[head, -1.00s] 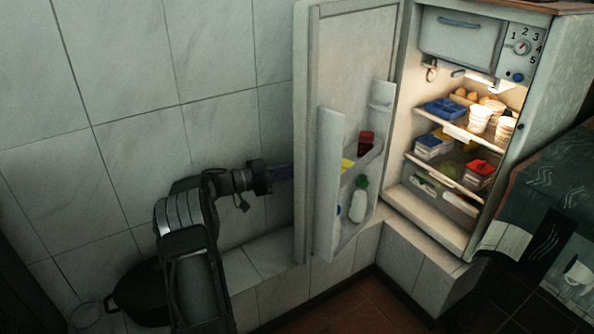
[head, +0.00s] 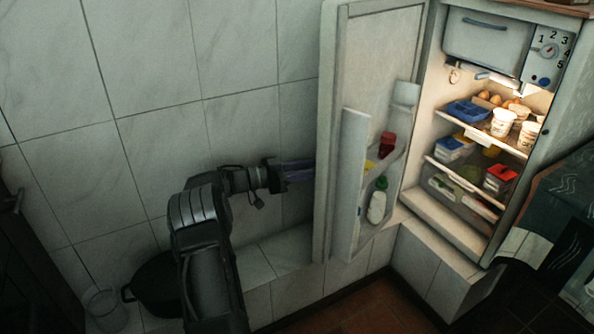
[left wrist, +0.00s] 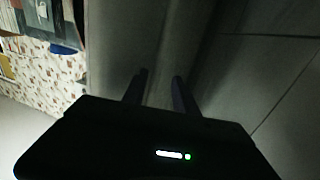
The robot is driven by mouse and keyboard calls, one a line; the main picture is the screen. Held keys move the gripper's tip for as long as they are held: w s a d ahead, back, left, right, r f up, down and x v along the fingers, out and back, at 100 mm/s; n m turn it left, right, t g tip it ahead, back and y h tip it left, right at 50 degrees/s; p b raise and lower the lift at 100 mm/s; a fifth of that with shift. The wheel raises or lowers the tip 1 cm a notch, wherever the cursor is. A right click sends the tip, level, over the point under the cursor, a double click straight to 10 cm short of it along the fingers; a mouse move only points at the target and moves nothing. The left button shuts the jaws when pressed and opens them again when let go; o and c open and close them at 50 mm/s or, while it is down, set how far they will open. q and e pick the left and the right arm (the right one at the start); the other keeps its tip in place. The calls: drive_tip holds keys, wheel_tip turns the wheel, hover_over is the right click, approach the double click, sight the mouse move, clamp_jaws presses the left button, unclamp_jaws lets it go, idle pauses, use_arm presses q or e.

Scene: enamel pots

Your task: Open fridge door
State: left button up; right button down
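The fridge door (head: 372,60) stands wide open, swung out to the left of the lit fridge (head: 418,205). Its inner shelves hold bottles and a red jar. My left gripper (head: 300,170) is at the outer face of the door, at about mid height, with its fingertips close to the door's edge. In the left wrist view, the two fingers (left wrist: 158,88) are parted in front of a grey vertical surface, and I see nothing clearly held between them. Whether they touch the door is too dark to tell. My right gripper is not in view.
A tiled wall (head: 150,60) stands behind my left arm, with a tiled ledge (head: 280,255) below. A dark pot (head: 155,285) and a glass (head: 103,308) are at the lower left. A cloth-covered surface (head: 560,200) is at the right. Food fills the fridge shelves.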

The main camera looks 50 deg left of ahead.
use_arm(q)
drive_tip(key=p+v, duration=0.1)
drive_tip(key=v, duration=0.5)
drive_tip(key=shift+s, duration=0.25)
drive_tip(key=shift+a, duration=0.15)
drive_tip(key=shift+c, duration=0.3)
